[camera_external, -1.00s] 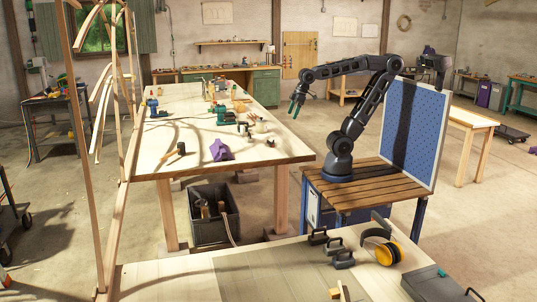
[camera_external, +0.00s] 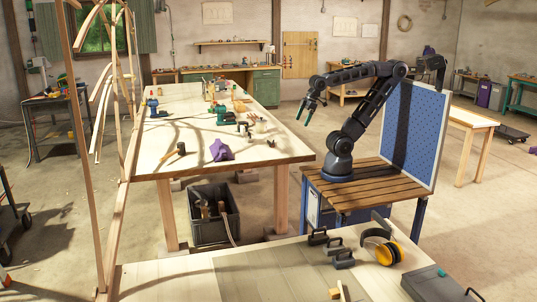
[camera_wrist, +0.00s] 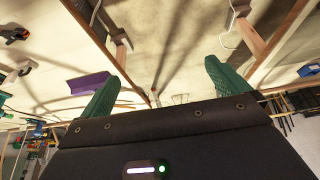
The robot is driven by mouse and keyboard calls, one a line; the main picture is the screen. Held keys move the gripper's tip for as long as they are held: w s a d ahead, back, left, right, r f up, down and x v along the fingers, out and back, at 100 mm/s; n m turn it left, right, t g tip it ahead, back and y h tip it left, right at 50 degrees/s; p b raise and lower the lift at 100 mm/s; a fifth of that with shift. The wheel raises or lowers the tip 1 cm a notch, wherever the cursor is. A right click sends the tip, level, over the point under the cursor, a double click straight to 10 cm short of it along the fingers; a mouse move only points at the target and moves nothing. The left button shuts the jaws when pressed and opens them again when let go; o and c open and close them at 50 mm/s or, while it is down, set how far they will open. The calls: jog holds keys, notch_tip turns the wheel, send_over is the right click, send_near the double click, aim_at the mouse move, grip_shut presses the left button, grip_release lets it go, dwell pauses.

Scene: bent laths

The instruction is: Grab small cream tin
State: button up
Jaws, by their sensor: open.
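My gripper (camera_external: 305,116) hangs in the air to the right of the long pale workbench (camera_external: 200,155), with its green fingers apart and nothing between them. In the wrist view my gripper (camera_wrist: 165,65) shows its two green fingers wide apart. I cannot pick out the small cream tin for certain. A small pale item (camera_external: 261,127) stands among tools near the bench's right edge, too small to identify. In the wrist view nothing between the fingers is clearly a tin.
A purple block (camera_external: 220,150) and a mallet (camera_external: 178,150) lie on the near part of the workbench. A green power tool (camera_external: 226,118) lies near the small pale item. A blue pegboard panel (camera_external: 425,130) stands behind my arm. A dark crate (camera_external: 213,225) sits on the floor below.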

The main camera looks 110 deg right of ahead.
jog(key=w+d+r+m+h, duration=0.1)
jog(key=w+d+r+m, duration=0.15)
jog(key=w+d, duration=0.5)
jog(key=w+d+r+m+h, duration=0.1)
jog(key=w+d+m, duration=0.3)
jog(key=w+d, duration=0.4)
jog(key=w+d+f+m+g, duration=0.1)
jog(key=w+d+m, duration=0.1)
jog(key=d, duration=0.8)
jog(key=w+d+f+m+g, duration=0.1)
jog(key=w+d+f+m, duration=0.15)
jog(key=d, duration=0.85)
jog(key=m+g+h, duration=0.2)
jog(key=m+g, duration=0.2)
jog(key=m, duration=0.5)
send_near(261, 121)
jog(key=shift+s+d+f, duration=0.65)
jog(key=shift+d+f, duration=0.15)
jog(key=shift+w+x, duration=0.15)
jog(key=shift+x, duration=2.55)
jog(key=shift+w+x, duration=0.15)
jog(key=shift+x, duration=2.55)
jog(key=shift+d, duration=0.1)
jog(key=c, duration=1.1)
